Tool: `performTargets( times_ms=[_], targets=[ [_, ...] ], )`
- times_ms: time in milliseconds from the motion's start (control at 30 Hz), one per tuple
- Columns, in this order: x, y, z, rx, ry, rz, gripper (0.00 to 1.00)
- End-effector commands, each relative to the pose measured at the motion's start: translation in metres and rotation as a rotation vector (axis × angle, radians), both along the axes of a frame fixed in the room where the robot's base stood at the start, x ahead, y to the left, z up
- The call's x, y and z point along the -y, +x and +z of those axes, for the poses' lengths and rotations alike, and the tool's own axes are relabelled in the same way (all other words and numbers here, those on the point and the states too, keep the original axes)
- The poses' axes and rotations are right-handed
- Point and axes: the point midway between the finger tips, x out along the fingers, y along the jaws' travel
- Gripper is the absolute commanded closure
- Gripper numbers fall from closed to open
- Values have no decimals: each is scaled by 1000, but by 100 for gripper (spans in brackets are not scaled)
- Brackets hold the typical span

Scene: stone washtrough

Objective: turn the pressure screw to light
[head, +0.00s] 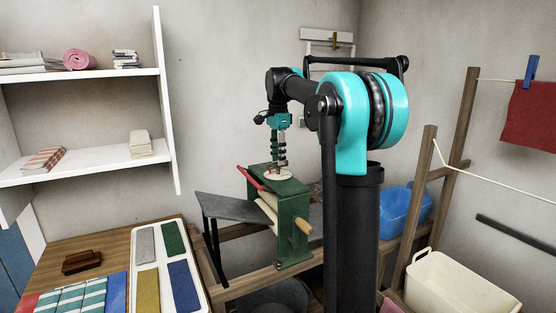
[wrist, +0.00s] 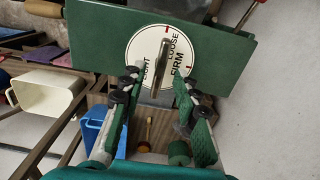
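The pressure screw's grey metal bar (wrist: 161,55) stands over a white round dial (wrist: 137,48) on the green mangle frame (wrist: 95,40). The dial reads LIGHT at left, LOOSE and FIRM at right, with red marks near its edge. The bar runs nearly up and down in the wrist view; which word it marks I cannot tell. My gripper (wrist: 157,80) is open, its green-padded fingers apart on either side of the bar's lower part. In the head view my gripper (head: 278,158) points down just above the dial (head: 278,175); contact is not visible.
The mangle (head: 292,210) has a red lever (head: 249,178) at left and a wooden roller end (head: 303,226). A grey board (head: 235,208) adjoins it. A wooden rack (head: 410,220), a blue container (head: 402,212) and a cream tub (head: 455,285) stand at right.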

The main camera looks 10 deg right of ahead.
Motion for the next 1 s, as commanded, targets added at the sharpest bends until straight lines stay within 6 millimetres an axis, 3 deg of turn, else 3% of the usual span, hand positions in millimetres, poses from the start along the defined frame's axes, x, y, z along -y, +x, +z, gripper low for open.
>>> performTargets(
  times_ms=[167,433,700,1000],
  targets=[
    [0,0,-11,0,0,0,69],
    [0,0,-12,0,0,0,69],
    [0,0,-12,0,0,0,100],
    [0,0,-12,0,0,5,100]
  ],
)
